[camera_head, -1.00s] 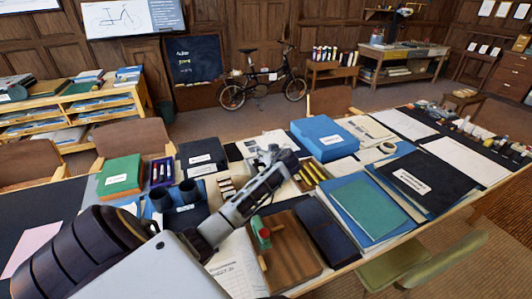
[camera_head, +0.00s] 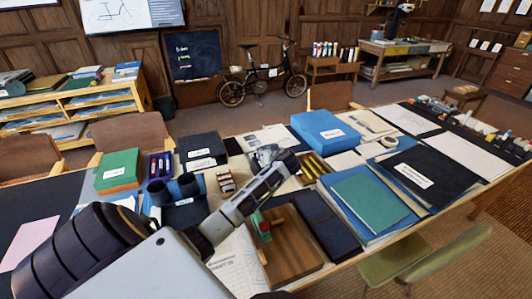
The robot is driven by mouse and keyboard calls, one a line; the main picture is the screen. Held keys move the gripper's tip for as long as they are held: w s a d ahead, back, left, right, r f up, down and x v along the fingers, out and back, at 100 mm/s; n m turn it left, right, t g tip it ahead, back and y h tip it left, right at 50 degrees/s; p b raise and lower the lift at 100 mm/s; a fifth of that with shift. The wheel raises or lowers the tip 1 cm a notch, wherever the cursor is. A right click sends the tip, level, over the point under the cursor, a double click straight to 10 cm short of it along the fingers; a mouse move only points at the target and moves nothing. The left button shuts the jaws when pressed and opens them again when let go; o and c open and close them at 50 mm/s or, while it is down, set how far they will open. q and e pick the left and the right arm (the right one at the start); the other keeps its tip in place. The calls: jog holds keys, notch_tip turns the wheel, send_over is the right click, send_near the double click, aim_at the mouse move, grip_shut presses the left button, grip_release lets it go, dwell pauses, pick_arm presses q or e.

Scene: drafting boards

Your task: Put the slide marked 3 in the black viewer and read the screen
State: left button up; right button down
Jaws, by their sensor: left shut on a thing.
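My left gripper (camera_head: 268,155) reaches in from the lower left and hangs over the middle of the table. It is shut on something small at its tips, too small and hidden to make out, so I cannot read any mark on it. A black device with two round tubes and a white label (camera_head: 175,190), which looks like the viewer, stands left of the gripper on a blue mat. A small rack of slides (camera_head: 226,183) stands between them; its marks are too small to read. No lit screen can be told on the device. My right gripper is not in view.
A blue box (camera_head: 325,133) and a tray of brass-coloured pieces (camera_head: 313,168) lie right of the gripper. A wooden board (camera_head: 290,245) lies nearer, below my arm. A green box (camera_head: 118,170) and black folders crowd the left; little table is bare.

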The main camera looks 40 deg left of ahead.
pick_arm(q)
jog(key=o, duration=0.7)
jog(key=shift+o, duration=0.3)
jog(key=shift+s+d+r, duration=0.25)
jog(key=shift+d+r, duration=0.05)
jog(key=shift+d, duration=0.3)
jog(key=v, duration=1)
jog(key=shift+s+d+r, duration=0.15)
jog(key=shift+s+d, duration=0.1)
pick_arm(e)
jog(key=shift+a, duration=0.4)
pick_arm(q)
jog(key=shift+r, duration=0.15)
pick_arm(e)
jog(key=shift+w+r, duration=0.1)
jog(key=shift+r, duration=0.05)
